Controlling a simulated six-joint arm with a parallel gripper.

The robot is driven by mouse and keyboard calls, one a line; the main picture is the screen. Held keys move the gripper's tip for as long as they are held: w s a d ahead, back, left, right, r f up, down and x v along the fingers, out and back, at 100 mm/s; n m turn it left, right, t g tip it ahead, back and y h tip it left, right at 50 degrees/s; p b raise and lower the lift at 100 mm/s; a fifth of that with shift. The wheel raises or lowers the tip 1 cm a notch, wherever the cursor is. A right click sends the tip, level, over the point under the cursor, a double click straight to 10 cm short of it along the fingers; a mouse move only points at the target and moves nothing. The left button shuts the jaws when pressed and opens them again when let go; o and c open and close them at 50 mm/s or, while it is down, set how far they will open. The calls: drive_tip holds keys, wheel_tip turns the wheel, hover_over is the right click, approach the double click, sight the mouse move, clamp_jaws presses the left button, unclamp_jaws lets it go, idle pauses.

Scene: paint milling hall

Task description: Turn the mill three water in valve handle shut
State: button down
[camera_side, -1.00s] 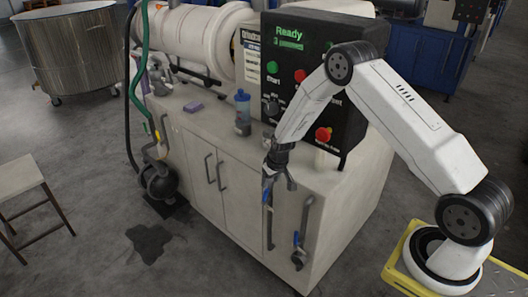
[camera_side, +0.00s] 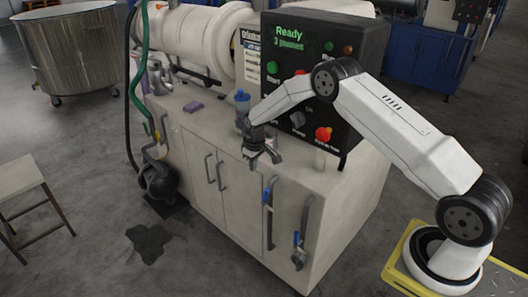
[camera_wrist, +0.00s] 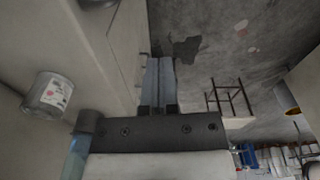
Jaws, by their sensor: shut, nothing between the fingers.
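Two valves with blue handles are on pipes at the cabinet's front right end. The upper blue handle (camera_side: 267,193) stands roughly upright along its dark pipe. The lower blue handle (camera_side: 296,239) sits lower, on the pipe to its right. No label is readable, so I cannot tell which is mill three water in. My gripper (camera_side: 262,160) is at the counter's front edge, above and slightly left of the upper handle, apart from both. In the wrist view its fingers (camera_wrist: 158,85) are together and empty. That view shows no valve handle that I can make out.
A blue-capped bottle (camera_side: 242,108) stands close behind my gripper; it also shows in the wrist view (camera_wrist: 75,158). The control box (camera_side: 312,85) rises behind. A stool (camera_side: 22,175) and a dark stain (camera_side: 150,242) are on the open floor.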

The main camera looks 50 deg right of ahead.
sight(266, 196)
drive_tip(key=shift+w+a+r+n+g, duration=0.1)
drive_tip(key=shift+w+r+n+g, duration=0.35)
drive_tip(key=shift+w+r, duration=0.4)
drive_tip(key=shift+s, duration=0.15)
drive_tip(key=s+d+f, duration=0.1)
drive_tip(key=s+f, duration=0.2)
drive_tip(key=f, duration=0.7)
drive_tip(key=shift+s+d+f, duration=0.15)
drive_tip(key=shift+s+f, duration=0.15)
drive_tip(key=shift+f, duration=0.1)
